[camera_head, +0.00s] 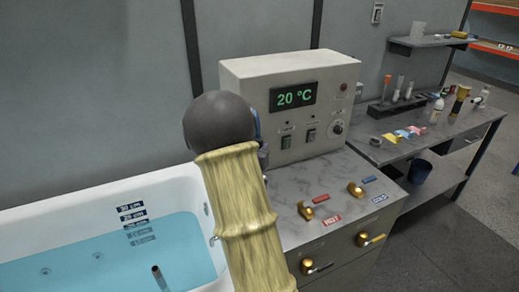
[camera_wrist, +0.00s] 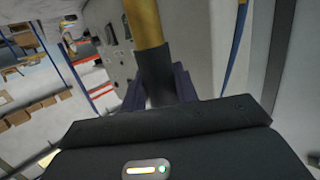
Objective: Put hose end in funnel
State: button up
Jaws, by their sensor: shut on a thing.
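In the wrist view my gripper (camera_wrist: 158,88) has its two dark fingers on either side of a yellow hose end (camera_wrist: 150,68) with a dark grey sleeve at its lower part. The fingers are shut on the dark sleeve. The yellow part runs up out of the top of the picture. In the head view my arm's tan sleeve and dark round joint hide most of the gripper and the hose end. I cannot make out a funnel in either view.
A white bathtub (camera_head: 180,185) with blue water stands at left, a short dark tube (camera_head: 159,277) upright in it. A control box (camera_head: 290,75) reading 20 °C stands on a marble-topped cabinet (camera_head: 285,187) with gold taps. A bench (camera_head: 400,150) with bottles is at right.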

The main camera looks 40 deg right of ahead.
jog(key=w+a+f+n+t+y, duration=0.1)
jog(key=a+f+n+t+y, duration=0.1)
jog(key=a, duration=0.8)
jog(key=w+a+f+n+t+y, duration=0.1)
jog(key=a+f+n+t+y, duration=0.1)
jog(key=a+f+n+y, duration=0.3)
jog(key=w+a+f+n+t+y, duration=0.1)
jog(key=a+f+n+t+y, duration=0.2)
jog(key=a, duration=1.4)
notch_tip(320, 180, down, 5)
jog(key=n+y, duration=0.1)
jog(key=y, duration=0.2)
jog(key=shift+w+a+f, duration=0.2)
jog(key=shift+w, duration=0.2)
